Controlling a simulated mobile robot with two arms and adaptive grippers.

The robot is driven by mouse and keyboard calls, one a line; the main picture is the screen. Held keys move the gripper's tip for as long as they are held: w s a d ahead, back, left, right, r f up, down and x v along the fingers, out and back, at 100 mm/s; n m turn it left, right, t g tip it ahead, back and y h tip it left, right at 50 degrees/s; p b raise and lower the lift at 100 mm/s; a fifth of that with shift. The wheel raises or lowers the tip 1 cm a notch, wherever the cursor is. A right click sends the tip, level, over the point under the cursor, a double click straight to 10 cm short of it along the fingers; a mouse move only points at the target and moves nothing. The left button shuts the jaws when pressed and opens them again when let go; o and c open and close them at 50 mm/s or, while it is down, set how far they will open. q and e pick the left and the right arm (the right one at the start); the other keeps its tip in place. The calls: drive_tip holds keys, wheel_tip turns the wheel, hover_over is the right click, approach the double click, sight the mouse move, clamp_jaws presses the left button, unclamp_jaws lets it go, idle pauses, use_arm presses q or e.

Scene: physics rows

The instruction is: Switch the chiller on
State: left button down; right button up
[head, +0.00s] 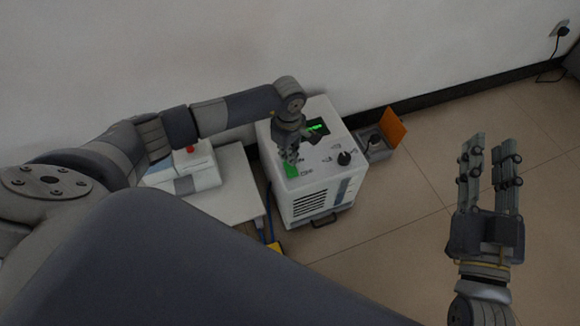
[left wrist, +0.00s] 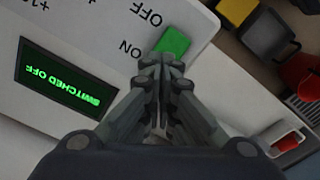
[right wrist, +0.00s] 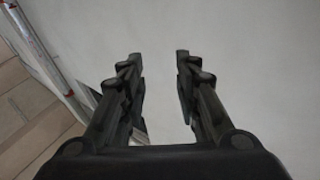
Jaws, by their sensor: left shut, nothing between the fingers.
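My right gripper (head: 488,142) is open and empty, out to the right over bare floor.
A white table (head: 230,190) with a white device bearing a red button (head: 190,149) stands left of the chiller. A grey box with an orange flap (head: 392,128) is at its right. The floor at the right is clear.

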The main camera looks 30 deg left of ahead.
sight(291, 169)
use_arm(q)
drive_tip(key=shift+f, duration=0.2)
use_arm(e)
drive_tip(key=shift+s+r+t, duration=0.1)
drive_tip(key=shift+r+t, duration=0.3)
drive_tip(key=shift+r, duration=0.25)
idle(0.3)
drive_tip(key=shift+r, duration=0.25)
use_arm(q)
drive_tip(key=shift+f+b, duration=0.4)
drive_tip(key=shift+b, duration=0.05)
use_arm(e)
drive_tip(key=shift+s+a+r+t+y, duration=0.1)
drive_tip(key=shift+s+r+t+y, duration=0.25)
drive_tip(key=shift+r, duration=0.2)
drive_tip(key=shift+s+r+t+y, duration=0.15)
drive_tip(key=shift+s+r+t, duration=0.1)
drive_tip(key=shift+r+t, duration=0.25)
